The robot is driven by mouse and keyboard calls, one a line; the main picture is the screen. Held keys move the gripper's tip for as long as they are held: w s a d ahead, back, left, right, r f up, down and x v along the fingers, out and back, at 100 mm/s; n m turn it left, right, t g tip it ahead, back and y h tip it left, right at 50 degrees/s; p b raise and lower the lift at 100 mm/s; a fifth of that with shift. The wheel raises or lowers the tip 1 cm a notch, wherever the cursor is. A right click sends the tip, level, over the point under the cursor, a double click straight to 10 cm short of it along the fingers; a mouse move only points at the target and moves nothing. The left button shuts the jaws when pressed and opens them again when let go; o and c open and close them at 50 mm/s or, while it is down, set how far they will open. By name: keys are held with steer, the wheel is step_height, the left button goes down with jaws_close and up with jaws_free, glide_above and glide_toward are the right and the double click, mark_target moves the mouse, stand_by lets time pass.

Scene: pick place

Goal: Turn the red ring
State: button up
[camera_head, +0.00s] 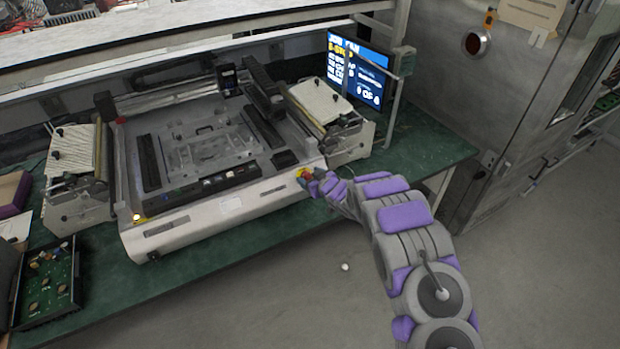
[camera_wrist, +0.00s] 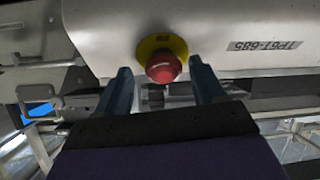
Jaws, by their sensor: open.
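The red ring (camera_wrist: 163,68) is a round red knob on a yellow disc (camera_wrist: 150,46) on the pale front of the machine. In the wrist view it sits at upper centre, between and just beyond my two fingertips. My gripper (camera_wrist: 160,85) is open, with one dark blue finger on each side of the knob and visible gaps. I cannot tell whether the fingers reach around it. In the head view, my gripper (camera_head: 318,184) is at the machine's right front corner, beside the yellow disc (camera_head: 303,173). The red part there is small and partly hidden by my gripper.
The white machine (camera_head: 232,204) stands on a green bench (camera_head: 105,280). A screen (camera_head: 358,70) is behind it to the right. A tray of circuit parts (camera_head: 48,288) lies at left. A metal cabinet (camera_head: 490,100) stands at right. Grey floor in front is mostly clear.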

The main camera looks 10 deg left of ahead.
steer(key=shift+w+a+f, duration=0.1)
steer(key=shift+a, duration=0.45)
steer(key=shift+d, duration=0.25)
steer(key=c, duration=1.1)
steer(key=shift+o, duration=0.2)
steer(key=shift+m+p, duration=0.3)
steer(key=shift+p, duration=0.15)
steer(key=m+p, duration=0.2)
steer(key=m+h+p, duration=0.1)
steer(key=p, duration=0.1)
steer(key=shift+a+r+m+t, duration=0.2)
steer(key=shift+m+t, duration=0.1)
steer(key=shift+m, duration=0.1)
steer(key=shift+f+m+t+h+p, duration=0.15)
steer(key=shift+m+h+p, duration=0.3)
steer(key=shift+m+p, duration=0.65)
steer(key=shift+r+m+t+h+p, duration=0.15)
steer(key=shift+m+h+p, duration=0.3)
steer(key=shift+m+p, duration=0.65)
steer(key=shift+f+m, duration=0.15)
steer(key=shift+m, duration=0.25)
